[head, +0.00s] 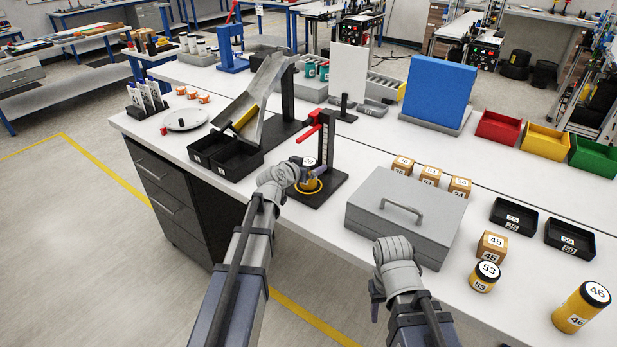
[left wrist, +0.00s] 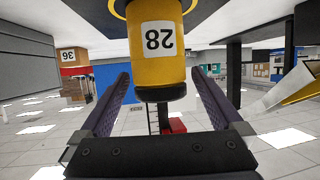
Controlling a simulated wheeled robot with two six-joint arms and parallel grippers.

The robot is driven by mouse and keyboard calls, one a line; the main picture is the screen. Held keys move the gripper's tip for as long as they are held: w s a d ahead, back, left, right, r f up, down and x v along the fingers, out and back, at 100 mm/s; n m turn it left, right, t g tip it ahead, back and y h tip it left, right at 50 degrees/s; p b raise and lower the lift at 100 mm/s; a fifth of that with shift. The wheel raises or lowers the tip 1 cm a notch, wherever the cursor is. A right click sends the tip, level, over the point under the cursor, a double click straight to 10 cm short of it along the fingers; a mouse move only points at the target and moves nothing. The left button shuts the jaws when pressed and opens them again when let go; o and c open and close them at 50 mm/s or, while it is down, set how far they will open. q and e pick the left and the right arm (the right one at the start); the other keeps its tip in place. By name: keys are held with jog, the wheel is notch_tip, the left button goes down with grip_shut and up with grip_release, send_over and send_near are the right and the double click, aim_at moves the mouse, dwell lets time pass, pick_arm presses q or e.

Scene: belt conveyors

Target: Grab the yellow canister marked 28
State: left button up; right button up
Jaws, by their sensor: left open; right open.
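The yellow canister marked 28 (head: 311,186) stands upright on the black base of a stand with a red lever (head: 322,118). In the left wrist view the canister (left wrist: 161,62) appears upside down, its white 28 label facing the camera. My left gripper (head: 306,177) is at the canister. Its two fingers (left wrist: 161,88) are open, one on each side of the canister, with visible gaps. My right gripper (head: 376,292) is in front of the grey case; its fingers are mostly hidden behind the wrist.
The grey case (head: 375,222) with a handle lies right of the stand. Black bins (head: 226,155) and a sloped chute stand to the left. Yellow canisters marked 53 (head: 484,278) and 46 (head: 580,308) stand at right. Orange boxes (head: 430,175) sit behind the case.

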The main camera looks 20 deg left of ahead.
pick_arm(q)
jog(key=shift+c, duration=0.7)
grip_shut()
jog(key=shift+r, duration=0.15)
pick_arm(e)
jog(key=shift+r, duration=0.1)
